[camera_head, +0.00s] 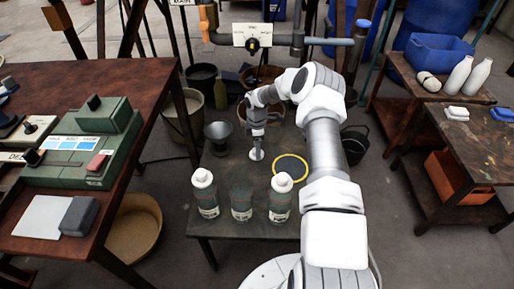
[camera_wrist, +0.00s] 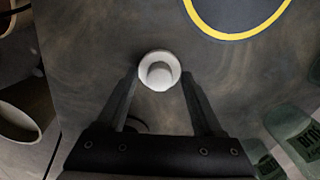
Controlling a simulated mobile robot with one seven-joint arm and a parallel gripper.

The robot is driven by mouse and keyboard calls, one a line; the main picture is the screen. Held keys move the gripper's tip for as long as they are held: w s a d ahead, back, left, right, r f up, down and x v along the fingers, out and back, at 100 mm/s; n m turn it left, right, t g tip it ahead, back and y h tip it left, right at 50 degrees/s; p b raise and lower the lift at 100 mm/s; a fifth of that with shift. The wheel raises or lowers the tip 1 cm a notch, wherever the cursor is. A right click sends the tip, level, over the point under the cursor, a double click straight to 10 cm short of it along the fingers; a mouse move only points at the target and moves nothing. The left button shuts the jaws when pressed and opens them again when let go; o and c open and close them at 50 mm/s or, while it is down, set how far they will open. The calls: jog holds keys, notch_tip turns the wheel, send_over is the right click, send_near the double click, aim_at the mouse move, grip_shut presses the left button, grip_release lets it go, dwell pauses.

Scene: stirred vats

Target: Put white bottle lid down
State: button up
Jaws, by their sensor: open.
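A white bottle lid (camera_wrist: 159,71) with a round knob lies on the dark table between my fingertips. It also shows in the head view (camera_head: 256,155), just under my gripper (camera_head: 257,145). In the wrist view my gripper (camera_wrist: 160,78) is open, one finger on each side of the lid, low over the table. Three bottles stand at the table's front edge. The left bottle (camera_head: 204,195) and the right bottle (camera_head: 280,199) wear white lids. The middle bottle (camera_head: 241,202) shows no white lid.
A dark round mat with a yellow rim (camera_head: 291,167) lies right of the lid. A metal funnel-like vessel (camera_head: 218,137) stands at the table's back left. The small table (camera_head: 233,162) is clear around the lid. A workbench (camera_head: 130,75) with green equipment is at left.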

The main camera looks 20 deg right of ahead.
jog(key=s+a+r+m+t+h+p, duration=0.1)
jog(key=a+r+p, duration=0.1)
jog(key=r, duration=1.2)
jog(key=s+a+r+m+p, duration=0.1)
jog(key=s+a+r+p, duration=0.1)
jog(key=r, duration=1.1)
jog(key=s+a+r+m+t+h, duration=0.1)
jog(key=s+a+r+m, duration=0.25)
jog(key=s+r, duration=0.75)
jog(key=s+a+r+m+t+y, duration=0.1)
jog(key=s+a+r+m, duration=0.15)
jog(key=s, duration=0.55)
jog(key=s+a+r+m+t, duration=0.1)
jog(key=s+r+m+t, duration=0.2)
jog(key=s, duration=0.4)
jog(key=s+a+r+m+y, duration=0.1)
jog(key=s+a+r+m, duration=0.2)
jog(key=s, duration=0.5)
notch_tip(320, 180, up, 20)
jog(key=d+m+p, duration=0.1)
jog(key=p, duration=1.9)
jog(key=shift+w+d+r, duration=0.25)
jog(key=shift+w, duration=0.2)
